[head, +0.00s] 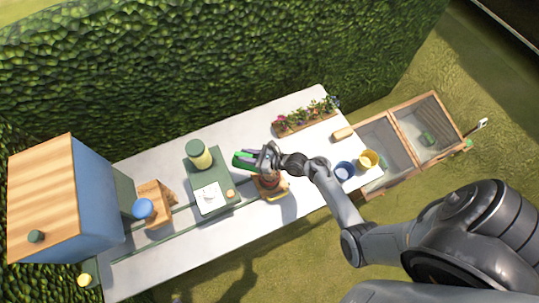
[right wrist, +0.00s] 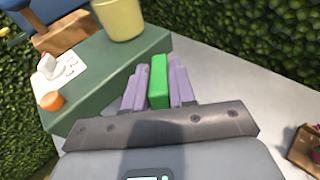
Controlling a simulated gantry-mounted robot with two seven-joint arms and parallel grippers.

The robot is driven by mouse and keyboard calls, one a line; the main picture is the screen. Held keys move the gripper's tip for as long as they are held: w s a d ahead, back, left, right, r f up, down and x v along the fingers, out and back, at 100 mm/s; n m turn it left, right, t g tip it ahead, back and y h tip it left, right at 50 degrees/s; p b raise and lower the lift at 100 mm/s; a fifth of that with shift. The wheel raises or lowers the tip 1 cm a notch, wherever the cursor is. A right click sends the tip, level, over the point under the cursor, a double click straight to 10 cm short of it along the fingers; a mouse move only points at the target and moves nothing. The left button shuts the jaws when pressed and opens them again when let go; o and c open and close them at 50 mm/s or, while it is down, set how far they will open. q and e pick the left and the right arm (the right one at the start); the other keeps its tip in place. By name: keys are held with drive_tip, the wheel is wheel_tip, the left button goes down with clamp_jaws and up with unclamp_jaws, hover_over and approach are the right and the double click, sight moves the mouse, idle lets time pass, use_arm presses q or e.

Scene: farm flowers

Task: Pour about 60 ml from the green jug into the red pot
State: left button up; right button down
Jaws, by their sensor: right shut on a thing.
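My right gripper (head: 247,158) is shut on a bright green piece, seen as a narrow bar (right wrist: 158,82) between its purple fingers in the right wrist view. I take it as part of the green jug (head: 238,161); the rest of the jug is not clear in either view. A reddish-brown pot (head: 268,183), probably the red pot, stands on a wooden and yellow base just below my right wrist in the head view, partly covered by it. Its inside is hidden, and no liquid stream shows. My left gripper is not in view.
A flower planter (head: 305,116) stands at the back. A blue cabinet (head: 97,190) stands left.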

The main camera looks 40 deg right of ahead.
drive_tip(key=shift+s+d+r, duration=0.2)
drive_tip(key=shift+s+d, duration=0.05)
drive_tip(key=shift+s, duration=0.25)
